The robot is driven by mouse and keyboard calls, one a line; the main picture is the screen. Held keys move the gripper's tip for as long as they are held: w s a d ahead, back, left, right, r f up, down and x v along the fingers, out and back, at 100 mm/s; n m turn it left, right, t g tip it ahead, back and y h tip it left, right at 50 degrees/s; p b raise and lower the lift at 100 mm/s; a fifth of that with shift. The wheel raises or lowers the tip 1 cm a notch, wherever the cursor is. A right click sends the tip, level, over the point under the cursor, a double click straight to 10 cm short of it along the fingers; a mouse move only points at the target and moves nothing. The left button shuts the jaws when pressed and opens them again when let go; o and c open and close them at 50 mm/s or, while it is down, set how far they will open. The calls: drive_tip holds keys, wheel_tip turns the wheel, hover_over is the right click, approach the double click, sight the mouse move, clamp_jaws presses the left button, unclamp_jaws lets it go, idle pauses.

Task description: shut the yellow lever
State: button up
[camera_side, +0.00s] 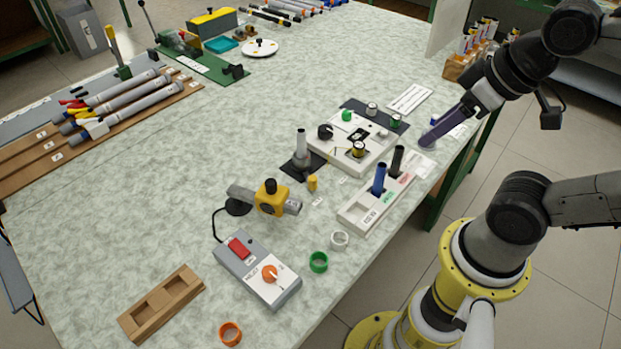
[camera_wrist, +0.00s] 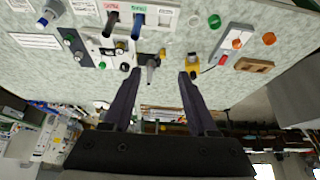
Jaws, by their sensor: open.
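An upright yellow lever (camera_side: 113,41) stands at the far left of the table in the side view, on a small green base beside the grey rods. I cannot make it out in the wrist view. My gripper (camera_side: 428,141) is at the table's right edge in the side view, far from the lever, its dark purple fingers pointing down to the left. In the wrist view my gripper (camera_wrist: 160,74) has its fingers wide apart with nothing held between them.
A yellow clamp block (camera_side: 271,203), a grey box with a red switch (camera_side: 240,248) and a panel with knobs (camera_side: 343,160) occupy the middle. A rack with blue and black rods (camera_side: 352,217) stands near the front edge. The table's left middle is clear.

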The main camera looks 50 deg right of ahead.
drive_tip(key=w+r+n, duration=0.3)
drive_tip(key=w, duration=0.2)
drive_tip(key=n+g, duration=0.5)
drive_tip(key=g, duration=0.1)
hover_over(313, 178)
wheel_tip(313, 178, down, 17)
wheel_tip(313, 178, down, 14)
drive_tip(key=shift+f, duration=0.1)
clamp_jaws()
idle(0.5)
